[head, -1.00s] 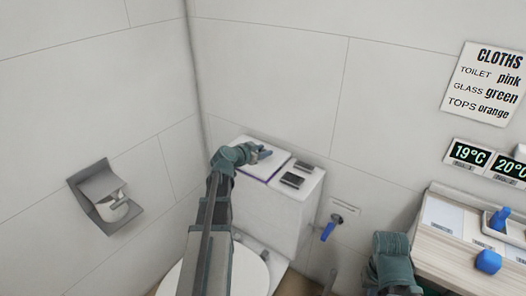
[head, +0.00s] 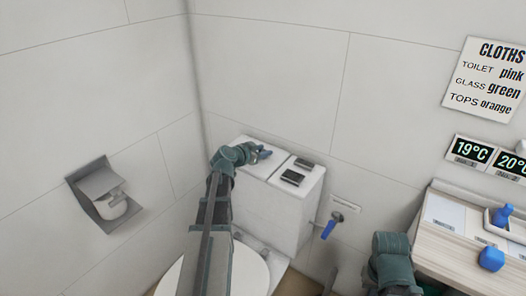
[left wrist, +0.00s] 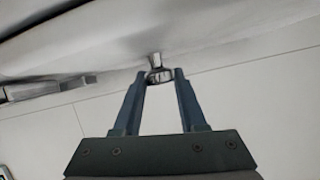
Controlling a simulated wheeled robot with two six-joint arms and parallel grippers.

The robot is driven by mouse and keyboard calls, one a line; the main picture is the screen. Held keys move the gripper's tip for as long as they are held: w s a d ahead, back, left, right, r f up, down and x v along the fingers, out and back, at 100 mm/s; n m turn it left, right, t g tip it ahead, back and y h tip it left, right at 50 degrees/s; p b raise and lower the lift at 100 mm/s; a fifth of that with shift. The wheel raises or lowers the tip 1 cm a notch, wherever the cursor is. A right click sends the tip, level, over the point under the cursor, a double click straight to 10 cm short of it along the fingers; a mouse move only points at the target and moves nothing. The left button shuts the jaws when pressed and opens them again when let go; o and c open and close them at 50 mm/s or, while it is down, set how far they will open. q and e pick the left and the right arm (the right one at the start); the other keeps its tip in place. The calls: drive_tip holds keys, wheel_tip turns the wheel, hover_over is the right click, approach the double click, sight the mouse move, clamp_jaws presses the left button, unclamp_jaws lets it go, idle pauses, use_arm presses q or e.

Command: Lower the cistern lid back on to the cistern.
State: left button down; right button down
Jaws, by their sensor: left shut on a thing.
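The white cistern lid (head: 268,168) lies flat over the left part of the cistern's top in the head view. Its edge looks level with the top, with no purple gap visible. The white cistern (head: 270,212) stands behind the toilet bowl. My left gripper (head: 264,153) is over the lid. In the left wrist view my left gripper (left wrist: 159,80) is shut on a small metal knob (left wrist: 156,60) joined to the white lid surface (left wrist: 150,30). My right arm shows at the lower right, but its gripper is outside the frame.
A paper holder (head: 103,188) hangs at left. A wooden-topped cart (head: 432,240) with a blue item (head: 491,258) stands at right.

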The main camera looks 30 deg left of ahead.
use_arm(q)
drive_tip(key=shift+f+b, duration=0.3)
drive_tip(key=shift+f, duration=0.05)
idle(0.3)
drive_tip(key=shift+c, duration=1.9)
unclamp_jaws()
drive_tip(key=p+v, duration=0.5)
drive_tip(key=v, duration=0.9)
drive_tip(key=shift+w, duration=0.1)
